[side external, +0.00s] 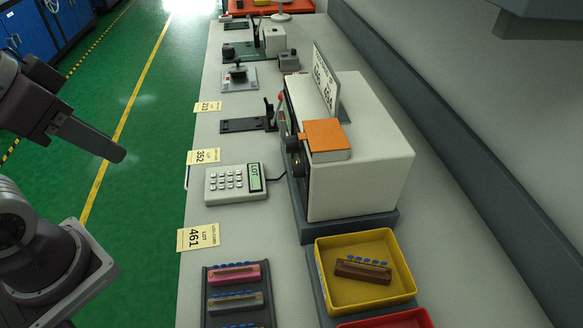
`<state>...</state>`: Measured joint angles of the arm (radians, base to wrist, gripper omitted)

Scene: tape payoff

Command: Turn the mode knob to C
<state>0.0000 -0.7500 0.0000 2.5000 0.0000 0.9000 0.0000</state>
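A white box-shaped device (370,150) stands on the bench, its front panel turned left and seen almost edge-on. Two dark round knobs, an upper knob (293,144) and a lower knob (299,166), stick out from that panel. I cannot tell which is the mode knob, and no letter C or pointer position can be read. My gripper (112,150) is at the left, over the green floor and well apart from the device. Only a dark finger-like end shows, so I cannot tell whether it is open or shut.
A yellow tray (397,262) and a dark rack (212,300) are nearer. A black stand (248,124) stands beyond the keypad.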

